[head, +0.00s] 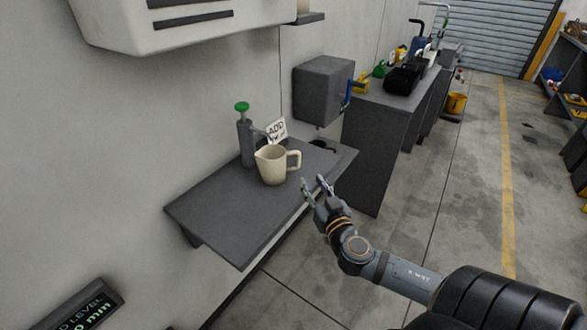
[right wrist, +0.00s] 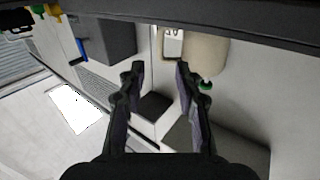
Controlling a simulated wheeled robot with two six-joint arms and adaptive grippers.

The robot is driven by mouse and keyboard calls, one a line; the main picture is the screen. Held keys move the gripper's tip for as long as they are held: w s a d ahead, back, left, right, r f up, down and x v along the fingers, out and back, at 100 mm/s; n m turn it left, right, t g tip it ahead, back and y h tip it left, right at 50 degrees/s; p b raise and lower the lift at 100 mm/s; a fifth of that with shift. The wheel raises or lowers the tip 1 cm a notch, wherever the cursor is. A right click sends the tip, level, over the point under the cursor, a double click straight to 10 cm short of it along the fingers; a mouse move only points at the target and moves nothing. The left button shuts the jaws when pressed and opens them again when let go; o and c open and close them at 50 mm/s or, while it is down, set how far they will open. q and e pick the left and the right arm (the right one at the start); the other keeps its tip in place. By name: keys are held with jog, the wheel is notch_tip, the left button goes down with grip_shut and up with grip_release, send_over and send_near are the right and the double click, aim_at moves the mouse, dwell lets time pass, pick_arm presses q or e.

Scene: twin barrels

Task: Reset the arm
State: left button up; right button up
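My right gripper (head: 314,184) is open and empty at the front edge of the grey wall shelf (head: 225,215). Its two spread fingers also show in the right wrist view (right wrist: 160,72), with nothing between them. A beige pitcher (head: 271,167) stands upright on the shelf, its handle facing right toward the gripper; a gap lies between handle and fingers. The pitcher shows upside down at the top of the right wrist view (right wrist: 206,52). My left gripper is not in view.
A grey dispenser with a green knob (head: 245,140) and a small sign (head: 276,129) stand behind the pitcher. A grey box (head: 323,90) is on the wall. A dark workbench (head: 385,125) with several items stands beyond.

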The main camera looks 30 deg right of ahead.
jog(key=s+f+m+g+h, duration=0.1)
jog(key=s+f+g+h, duration=0.1)
jog(key=s+f+g, duration=0.85)
jog(key=s+a+f+n+g+y, duration=0.3)
jog(key=s+a+f+n+y, duration=0.3)
jog(key=a, duration=0.4)
jog(key=s+d+f+m+g+h, duration=0.15)
jog(key=s+f, duration=0.25)
jog(key=f, duration=1.3)
jog(key=s+d+f+g+y, duration=0.1)
jog(key=s+d+f, duration=0.15)
jog(key=f, duration=1.45)
jog(key=s+f, duration=0.9)
jog(key=s, duration=0.4)
notch_tip(320, 180, up, 14)
jog(key=s+p, duration=0.2)
jog(key=p, duration=1.2)
jog(key=shift+f, duration=0.25)
